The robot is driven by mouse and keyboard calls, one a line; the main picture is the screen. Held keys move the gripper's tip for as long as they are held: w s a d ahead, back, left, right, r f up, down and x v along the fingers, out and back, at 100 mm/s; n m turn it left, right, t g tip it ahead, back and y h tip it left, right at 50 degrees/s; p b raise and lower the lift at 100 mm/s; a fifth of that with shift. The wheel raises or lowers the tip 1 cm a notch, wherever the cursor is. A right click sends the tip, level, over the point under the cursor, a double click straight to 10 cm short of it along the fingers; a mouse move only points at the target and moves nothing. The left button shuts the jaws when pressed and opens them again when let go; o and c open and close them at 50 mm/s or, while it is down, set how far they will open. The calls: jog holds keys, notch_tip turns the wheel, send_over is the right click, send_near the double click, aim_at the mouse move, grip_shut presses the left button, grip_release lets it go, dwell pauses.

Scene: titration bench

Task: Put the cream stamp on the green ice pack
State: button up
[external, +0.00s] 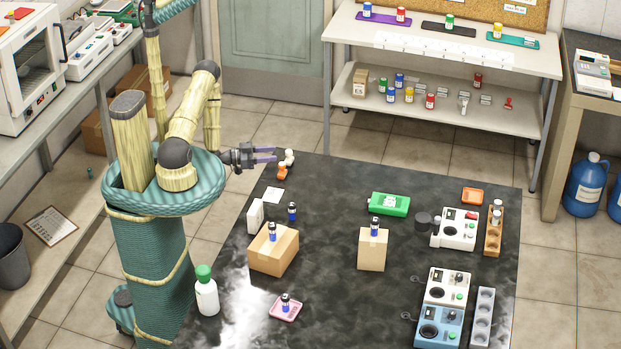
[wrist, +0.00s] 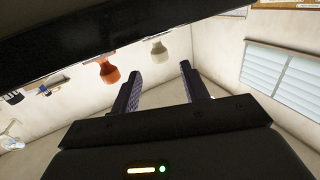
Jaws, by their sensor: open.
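The cream stamp (external: 289,157) stands at the far left corner of the dark table, just beyond the tips of my gripper (external: 281,154). In the wrist view, the cream stamp (wrist: 158,46) shows upside down, ahead of and between the two fingers of my gripper (wrist: 162,76). My gripper is open, with nothing between its fingers, and reaches in level from the left. The green ice pack (external: 384,203) lies flat at the back middle of the table, with a white label on it. Nothing rests on it.
An orange stamp (external: 281,173) stands close beside the cream stamp. A white card (external: 273,195), a white box (external: 256,216) and two cardboard boxes (external: 274,255) with vials on top stand nearby. Instruments (external: 455,230) stand at the right. The tabletop between the stamps and ice pack is clear.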

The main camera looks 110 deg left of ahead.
jog(key=o, duration=0.5)
